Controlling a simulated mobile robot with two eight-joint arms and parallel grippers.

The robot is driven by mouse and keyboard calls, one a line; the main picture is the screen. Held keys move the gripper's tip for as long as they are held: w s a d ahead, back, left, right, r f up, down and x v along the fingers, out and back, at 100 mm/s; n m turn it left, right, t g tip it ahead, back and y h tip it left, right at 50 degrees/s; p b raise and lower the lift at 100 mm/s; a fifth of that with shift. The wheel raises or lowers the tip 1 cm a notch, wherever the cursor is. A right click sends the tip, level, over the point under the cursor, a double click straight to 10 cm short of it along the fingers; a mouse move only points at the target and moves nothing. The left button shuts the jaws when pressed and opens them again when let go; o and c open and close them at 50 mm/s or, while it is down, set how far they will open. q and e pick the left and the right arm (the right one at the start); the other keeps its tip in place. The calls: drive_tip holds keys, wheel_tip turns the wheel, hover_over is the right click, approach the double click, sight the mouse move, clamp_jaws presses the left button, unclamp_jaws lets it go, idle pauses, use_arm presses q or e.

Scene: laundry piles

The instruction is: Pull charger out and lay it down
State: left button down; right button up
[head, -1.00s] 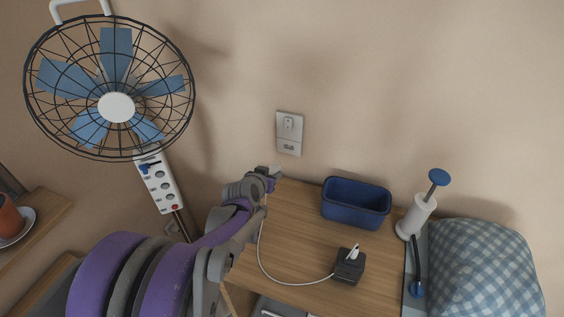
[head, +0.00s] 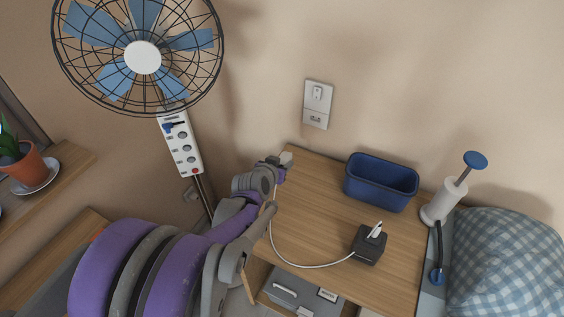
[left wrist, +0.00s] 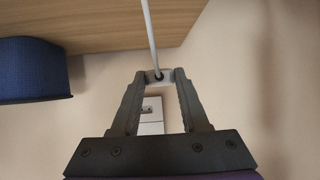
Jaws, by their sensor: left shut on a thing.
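My left gripper (head: 284,160) is shut on a small light-coloured plug (left wrist: 158,76) at the end of a white cable. It is in the air by the table's back left corner, below and left of the wall outlet (head: 318,92), apart from it. The cable (head: 290,262) hangs from the gripper and curves across the tabletop to a dark charger block (head: 369,244) with a white piece on top. In the left wrist view the cable runs up from the fingertips, and the outlet plate (left wrist: 150,118) shows between the fingers. My right gripper is not in view.
The wooden table (head: 318,205) has free surface left of the block. A blue bin (head: 381,182), a white pump-like stand (head: 445,200) and a checked pillow (head: 510,265) are to the right. A fan (head: 143,57) and a power strip (head: 181,145) are left.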

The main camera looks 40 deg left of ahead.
use_arm(q)
drive_tip(key=shift+f+b, duration=2.25)
drive_tip(key=shift+f, duration=0.75)
drive_tip(key=shift+c, duration=1.6)
unclamp_jaws()
drive_tip(key=p+v, duration=0.3)
drive_tip(key=v, duration=0.8)
drive_tip(key=s+d+r+m+g+h+p, duration=0.1)
drive_tip(key=s+d+m+g+h+p, duration=0.1)
drive_tip(key=d, duration=0.9)
drive_tip(key=s+d+r+m+g+h+p, duration=0.2)
drive_tip(key=s+d+p, duration=0.3)
drive_tip(key=d, duration=0.5)
drive_tip(key=shift+d+r+m+g+h, duration=0.3)
drive_tip(key=shift+d+r+g, duration=0.05)
drive_tip(key=shift+g, duration=0.35)
